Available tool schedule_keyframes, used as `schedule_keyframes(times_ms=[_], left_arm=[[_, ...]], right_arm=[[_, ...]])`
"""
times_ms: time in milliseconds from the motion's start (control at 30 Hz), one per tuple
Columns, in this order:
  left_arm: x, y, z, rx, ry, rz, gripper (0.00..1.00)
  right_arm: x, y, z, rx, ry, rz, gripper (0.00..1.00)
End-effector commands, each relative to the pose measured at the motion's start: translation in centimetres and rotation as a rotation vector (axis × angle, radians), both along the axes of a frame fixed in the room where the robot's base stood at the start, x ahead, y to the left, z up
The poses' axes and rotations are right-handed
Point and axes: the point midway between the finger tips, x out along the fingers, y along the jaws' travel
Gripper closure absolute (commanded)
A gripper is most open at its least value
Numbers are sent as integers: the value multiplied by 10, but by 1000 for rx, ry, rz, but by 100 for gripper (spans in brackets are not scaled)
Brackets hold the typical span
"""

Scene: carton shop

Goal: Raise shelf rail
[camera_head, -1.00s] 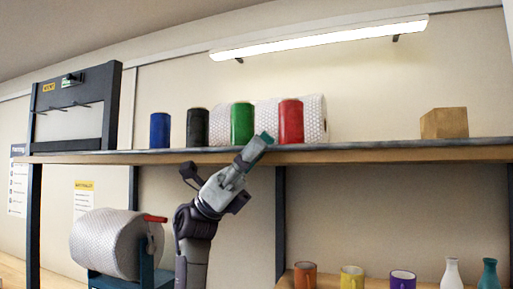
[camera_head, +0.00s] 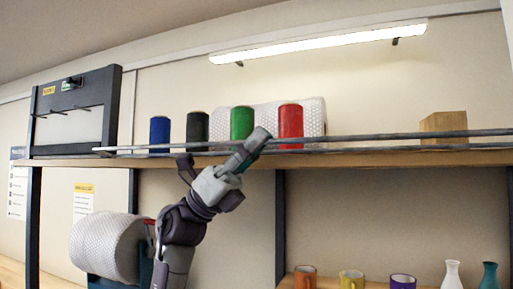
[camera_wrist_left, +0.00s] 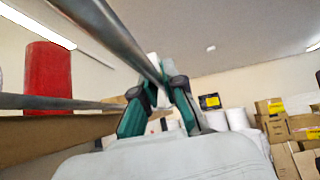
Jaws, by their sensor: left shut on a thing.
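The shelf rail (camera_head: 400,137) is a long thin grey bar along the front of the upper shelf (camera_head: 400,159). It stands a little above the shelf edge, with a narrow gap between it and a lower grey bar. My left gripper (camera_head: 256,143) reaches up from below and is shut on the rail near its middle. In the left wrist view the rail (camera_wrist_left: 115,35) runs down between the green-tipped fingers (camera_wrist_left: 160,95), and the lower bar (camera_wrist_left: 50,102) shows apart from it. My right gripper is not in view.
Blue (camera_head: 160,132), black (camera_head: 197,128), green (camera_head: 242,122) and red (camera_head: 291,122) cylinders stand behind the rail, with a bubble-wrap roll (camera_head: 316,115). A cardboard box (camera_head: 443,123) is farther right. Mugs (camera_head: 352,279) and vases (camera_head: 452,275) stand below. Another roll (camera_head: 105,245) is lower left.

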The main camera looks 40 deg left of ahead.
Motion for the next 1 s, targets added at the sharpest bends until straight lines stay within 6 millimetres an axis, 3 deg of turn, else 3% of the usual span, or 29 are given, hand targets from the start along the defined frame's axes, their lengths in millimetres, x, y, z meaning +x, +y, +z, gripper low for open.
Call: schedule_keyframes(times_ms=[300,600,1000], left_arm=[[6,2,24,-61,289,12,100],[14,3,34,-116,504,7,100],[19,5,35,-151,631,2,100]], right_arm=[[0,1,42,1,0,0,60],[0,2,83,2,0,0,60],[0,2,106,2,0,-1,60]])
